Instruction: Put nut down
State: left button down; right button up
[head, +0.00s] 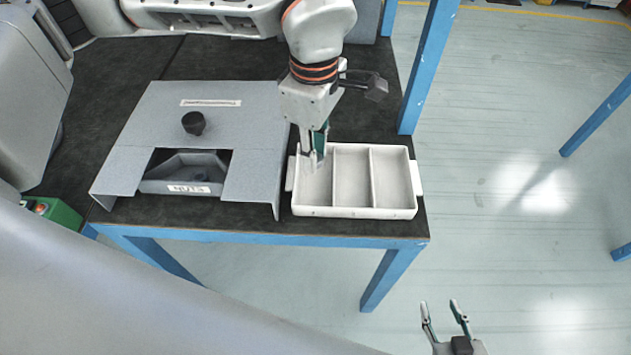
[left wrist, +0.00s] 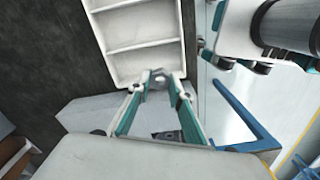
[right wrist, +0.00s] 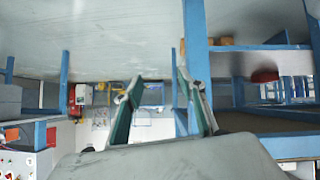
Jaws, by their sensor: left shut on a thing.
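My left gripper (head: 314,158) reaches down over the left compartment of the white three-compartment tray (head: 355,212). In the left wrist view its fingertips (left wrist: 160,78) are close together at the tray's near end, shut on a small grey nut (left wrist: 160,84) that is barely visible. In the head view the nut is hidden by the fingers. I cannot tell whether it touches the tray floor. The tray (left wrist: 143,46) looks empty in its middle and right compartments. My right gripper (head: 442,312) is open and empty, away from the table at the bottom; its spread fingers show in the right wrist view (right wrist: 160,85).
A grey cover (head: 140,125) with a black knob (head: 194,123) stands left of the tray. A labelled grey bin (head: 180,187) shows through its opening. A blue post (head: 425,75) rises behind the tray's right. A green box (head: 55,212) sits at the left.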

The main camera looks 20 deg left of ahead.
pick_arm(q)
send_over(315, 193)
notch_tip(315, 193, down, 5)
jog(key=shift+f, duration=0.1)
jog(key=shift+f+b, duration=0.35)
jog(key=shift+f, duration=0.45)
notch_tip(315, 193, down, 3)
jog(key=shift+f, duration=0.2)
jog(key=shift+f, duration=0.15)
jog(key=c, duration=1.8)
grip_release()
